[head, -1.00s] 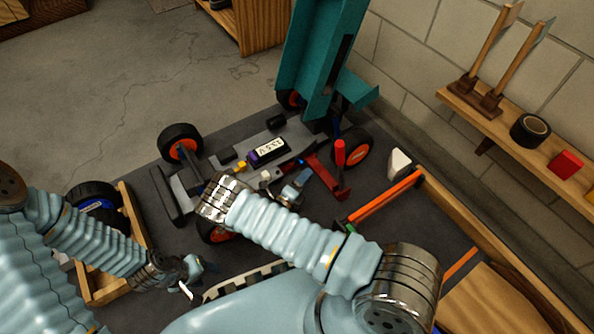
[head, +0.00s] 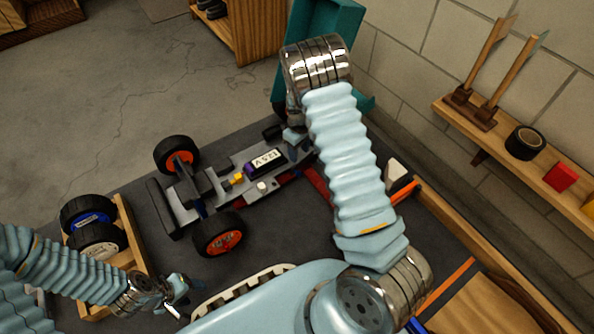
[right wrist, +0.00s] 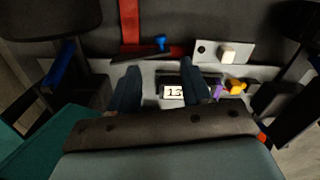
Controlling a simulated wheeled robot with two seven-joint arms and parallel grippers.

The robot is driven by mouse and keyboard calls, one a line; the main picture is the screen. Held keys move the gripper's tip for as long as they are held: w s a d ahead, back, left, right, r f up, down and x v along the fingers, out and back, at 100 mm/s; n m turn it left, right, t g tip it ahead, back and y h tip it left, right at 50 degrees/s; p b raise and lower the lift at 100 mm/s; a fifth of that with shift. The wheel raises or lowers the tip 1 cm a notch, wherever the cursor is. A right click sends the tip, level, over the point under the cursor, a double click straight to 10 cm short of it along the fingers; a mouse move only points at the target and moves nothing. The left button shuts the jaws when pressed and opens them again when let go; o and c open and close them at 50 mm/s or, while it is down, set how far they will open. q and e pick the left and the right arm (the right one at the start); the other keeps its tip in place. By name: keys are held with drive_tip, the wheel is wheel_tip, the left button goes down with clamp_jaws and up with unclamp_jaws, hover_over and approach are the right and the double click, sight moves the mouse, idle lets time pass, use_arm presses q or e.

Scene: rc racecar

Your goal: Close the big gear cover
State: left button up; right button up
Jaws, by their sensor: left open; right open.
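The RC car chassis (head: 220,185) stands on the dark mat, with a black battery (head: 265,162) on it. I cannot tell for sure which part is the big gear cover. A red part (head: 318,184) juts out beside the chassis; the right wrist view shows this red bar (right wrist: 129,25), with a blue knob (right wrist: 161,42) near its base. My right gripper (head: 295,140) is over the car's far end. In the right wrist view its spread fingers (right wrist: 158,69) are empty above the chassis and battery. My left gripper (head: 180,291) is open and empty at lower left, away from the car.
The teal body shell (head: 341,14) stands raised at the car's far end, partly hidden by my right arm. A wooden tray (head: 128,225) with spare wheels (head: 88,215) is at left. An orange bar (head: 445,217) lies at right. A wall shelf (head: 500,145) holds tools and tape.

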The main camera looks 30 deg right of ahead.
sight(299, 172)
wheel_tip(299, 172, down, 11)
drive_tip(key=shift+f+b, duration=0.2)
drive_tip(key=shift+b, duration=1)
clamp_jaws()
